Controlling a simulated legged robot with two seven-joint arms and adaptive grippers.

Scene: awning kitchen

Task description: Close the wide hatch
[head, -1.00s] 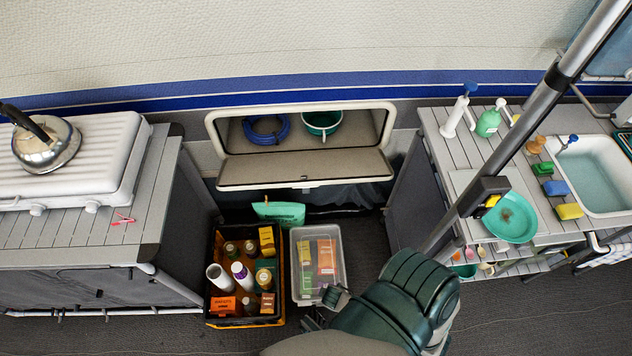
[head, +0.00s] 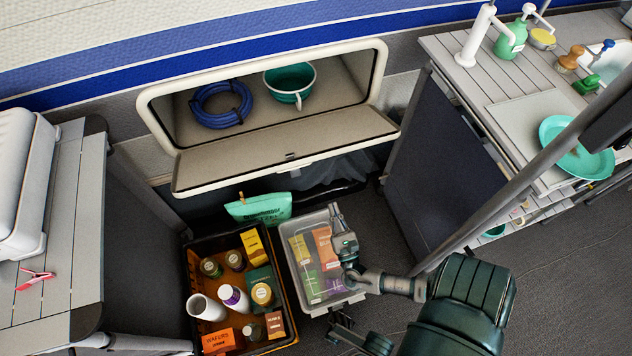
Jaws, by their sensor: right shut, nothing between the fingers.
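The wide hatch is an opening in the side wall with a pale frame (head: 150,112). Its door (head: 285,152) is hinged along the bottom and hangs open, folded outward. Inside lie a coiled blue hose (head: 221,103) and a green pot (head: 290,82). My right gripper (head: 336,212) is shut and empty. It is below the door in the picture, over the clear bin, apart from the door.
A black crate (head: 190,262) of bottles and boxes and a clear bin (head: 346,298) stand on the floor below the hatch. A green bag (head: 258,208) is behind them. Counters flank both sides; a grey pole (head: 500,200) crosses at right.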

